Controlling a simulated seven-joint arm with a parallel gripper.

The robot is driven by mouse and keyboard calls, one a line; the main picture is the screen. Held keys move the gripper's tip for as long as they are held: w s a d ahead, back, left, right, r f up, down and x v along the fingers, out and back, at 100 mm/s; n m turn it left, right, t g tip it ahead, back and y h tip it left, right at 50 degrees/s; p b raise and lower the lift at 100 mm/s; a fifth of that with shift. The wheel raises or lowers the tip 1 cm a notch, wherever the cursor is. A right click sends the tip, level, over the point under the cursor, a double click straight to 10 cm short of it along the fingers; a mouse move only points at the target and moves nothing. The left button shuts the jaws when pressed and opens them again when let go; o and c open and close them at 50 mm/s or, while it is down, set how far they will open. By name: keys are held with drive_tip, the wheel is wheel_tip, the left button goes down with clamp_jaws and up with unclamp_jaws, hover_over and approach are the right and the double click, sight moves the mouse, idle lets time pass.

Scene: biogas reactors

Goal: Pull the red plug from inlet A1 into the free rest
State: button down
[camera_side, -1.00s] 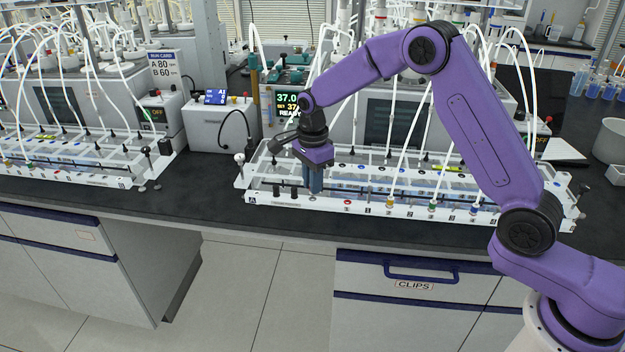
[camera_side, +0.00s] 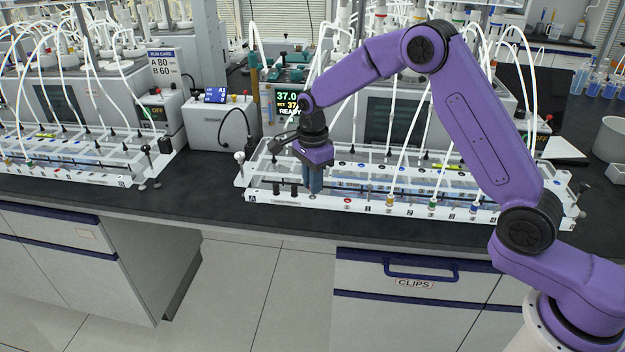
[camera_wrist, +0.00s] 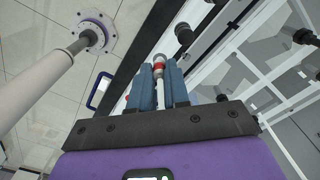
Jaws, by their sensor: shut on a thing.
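My gripper (camera_side: 313,190) points down at the front rail of the near rack (camera_side: 400,211), marked A. In the wrist view, my gripper's blue fingers (camera_wrist: 159,75) are shut on the red plug (camera_wrist: 159,68), a red-banded piece with a white tube running back between the fingers. The plug is hidden behind the fingers in the side view. A red-marked spot (camera_side: 347,200) on the front rail, with no tube standing in it, lies just right of the fingers. I cannot tell whether the plug's tip touches the rail.
Black pegs (camera_side: 293,191) stand on the rail just left of my fingers. To the right, tubes rise from yellow (camera_side: 389,203), green (camera_side: 432,206) and blue (camera_side: 473,209) plugs. The bench in front is clear.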

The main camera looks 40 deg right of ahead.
drive_tip(key=shift+f, duration=0.6)
idle(0.9)
drive_tip(key=c, duration=1)
unclamp_jaws()
wheel_tip(320, 180, up, 17)
drive_tip(key=shift+r, duration=0.2)
